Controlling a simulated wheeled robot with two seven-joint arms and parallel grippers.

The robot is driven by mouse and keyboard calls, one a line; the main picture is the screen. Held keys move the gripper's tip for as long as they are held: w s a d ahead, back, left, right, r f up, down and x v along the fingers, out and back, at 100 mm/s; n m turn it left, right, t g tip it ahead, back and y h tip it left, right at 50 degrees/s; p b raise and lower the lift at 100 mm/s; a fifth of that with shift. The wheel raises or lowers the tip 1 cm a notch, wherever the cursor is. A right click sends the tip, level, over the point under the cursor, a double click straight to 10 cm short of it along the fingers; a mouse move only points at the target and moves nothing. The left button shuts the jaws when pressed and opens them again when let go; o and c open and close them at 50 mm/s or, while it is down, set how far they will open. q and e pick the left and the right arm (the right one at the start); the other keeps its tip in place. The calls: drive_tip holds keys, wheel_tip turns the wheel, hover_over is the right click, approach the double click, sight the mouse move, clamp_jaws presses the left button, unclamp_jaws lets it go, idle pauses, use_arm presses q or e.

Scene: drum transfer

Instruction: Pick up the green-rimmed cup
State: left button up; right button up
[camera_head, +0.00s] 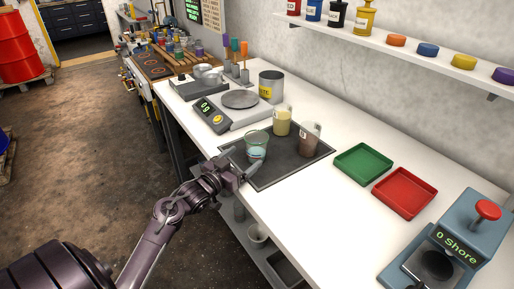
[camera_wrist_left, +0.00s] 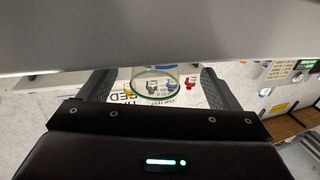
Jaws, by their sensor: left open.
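The clear green-rimmed cup (camera_head: 257,146) stands upright on the dark mat (camera_head: 286,174), at its left part. It has pale contents low inside. My left gripper (camera_head: 243,163) is open at the near side of this cup, low by the mat. In the left wrist view the cup (camera_wrist_left: 156,84) shows between the two spread fingers of the left gripper (camera_wrist_left: 157,88). I cannot tell whether either finger touches it. My right gripper is not in view.
A cup with cream contents (camera_head: 282,122) and a cup with brown contents (camera_head: 309,142) stand close behind and right on the mat. A scale (camera_head: 225,113) is beyond. A green tray (camera_head: 363,164) and a red tray (camera_head: 404,192) lie right. The shelf (camera_head: 400,50) overhangs the back.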

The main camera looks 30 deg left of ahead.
sight(250, 155)
use_arm(q)
drive_tip(key=w, duration=0.4)
drive_tip(key=shift+d+f+p, duration=0.1)
drive_tip(key=shift+d+p, duration=0.2)
drive_tip(key=shift+d, duration=0.1)
drive_tip(key=shift+w, duration=0.2)
drive_tip(key=c, duration=0.8)
drive_tip(key=shift+c, duration=1.2)
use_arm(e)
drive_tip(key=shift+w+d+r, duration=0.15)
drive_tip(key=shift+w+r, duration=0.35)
